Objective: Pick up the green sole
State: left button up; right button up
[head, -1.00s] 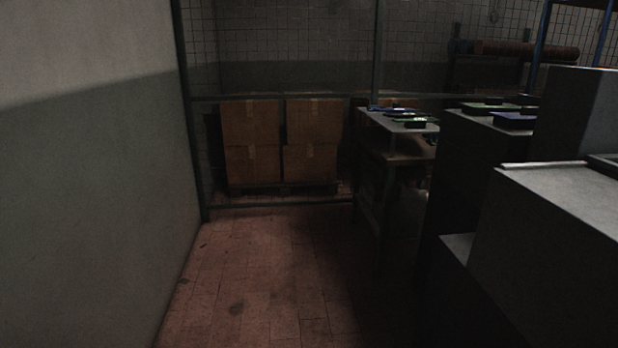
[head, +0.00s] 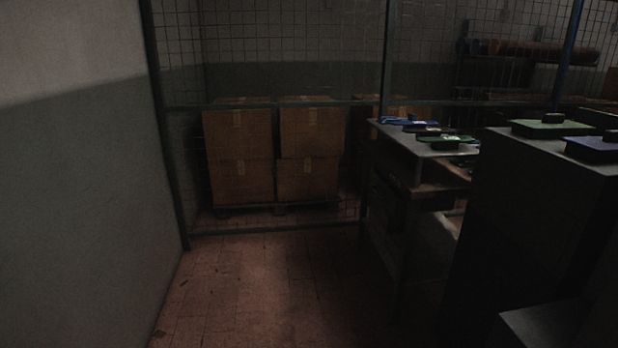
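Several flat pieces lie on a small table (head: 440,150) right of the middle. A blue flat piece (head: 400,121) is at its far left, and a green flat piece (head: 455,140) with a dark block lies near its right side. A larger green slab (head: 538,130) with a dark knob sits on top of a dark cabinet (head: 540,210), closer to me. It is dim, and I cannot tell for certain which green piece is the sole. Neither of my grippers is in view.
A blue slab (head: 592,150) is beside the green slab. Stacked cardboard boxes (head: 240,150) stand behind a mesh fence (head: 300,105) ahead. A plain wall (head: 70,200) runs along the left. The tiled floor (head: 260,290) between wall and table is clear.

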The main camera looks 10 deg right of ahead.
aim_at(453, 138)
jog(key=i, duration=1.3)
jog(key=i+z, duration=0.3)
jog(key=i, duration=0.3)
jog(key=i+z, duration=0.3)
jog(key=i, duration=0.3)
